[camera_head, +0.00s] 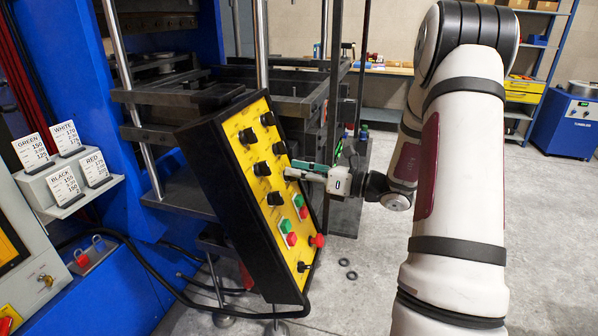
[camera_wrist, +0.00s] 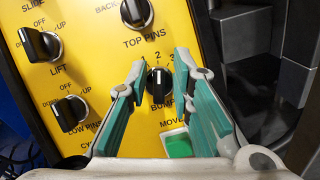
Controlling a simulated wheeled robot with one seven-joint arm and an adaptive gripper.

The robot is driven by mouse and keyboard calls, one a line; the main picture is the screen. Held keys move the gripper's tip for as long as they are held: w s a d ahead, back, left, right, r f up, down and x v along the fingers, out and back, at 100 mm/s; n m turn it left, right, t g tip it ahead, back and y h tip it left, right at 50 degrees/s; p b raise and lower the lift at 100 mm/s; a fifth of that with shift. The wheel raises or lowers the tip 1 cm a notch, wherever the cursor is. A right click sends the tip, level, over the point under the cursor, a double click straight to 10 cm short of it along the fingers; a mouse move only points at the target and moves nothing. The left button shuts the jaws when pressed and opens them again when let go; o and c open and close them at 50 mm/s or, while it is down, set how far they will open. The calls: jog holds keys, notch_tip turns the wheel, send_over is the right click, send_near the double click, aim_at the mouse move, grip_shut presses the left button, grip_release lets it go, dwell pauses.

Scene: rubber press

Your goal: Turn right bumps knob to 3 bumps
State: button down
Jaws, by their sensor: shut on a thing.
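The right bumps knob (camera_wrist: 158,81) is a black knob on a yellow control panel, in the middle of the wrist view below the TOP PINS knob. The numbers 2 and 3 show above it; its pointer seems to face up near the 2. My gripper (camera_wrist: 160,74) has its teal-padded fingers on either side of this knob, shut on it. In the head view my gripper (camera_head: 291,172) reaches the right side of the panel (camera_head: 247,157) from the right, and its fingers hide the knob there.
Other black knobs, such as the TOP PINS (camera_wrist: 136,12), LIFT (camera_wrist: 40,45) and LOW PINS (camera_wrist: 71,113) knobs, sit close by. A green button (camera_wrist: 178,145) is just below my fingers. A red mushroom button (camera_head: 318,240) sticks out at the panel's lower right.

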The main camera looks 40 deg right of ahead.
jog(key=shift+m+h+p, duration=0.55)
jog(key=shift+m+h, duration=0.1)
jog(key=shift+m, duration=1)
jog(key=shift+m+h+p, duration=0.55)
jog(key=shift+m+h, duration=0.1)
jog(key=shift+m, duration=1)
jog(key=c, duration=1.7)
grip_release()
jog(key=shift+s+d, duration=0.3)
jog(key=shift+s, duration=0.15)
jog(key=v, duration=1.1)
jog(key=shift+a, duration=0.2)
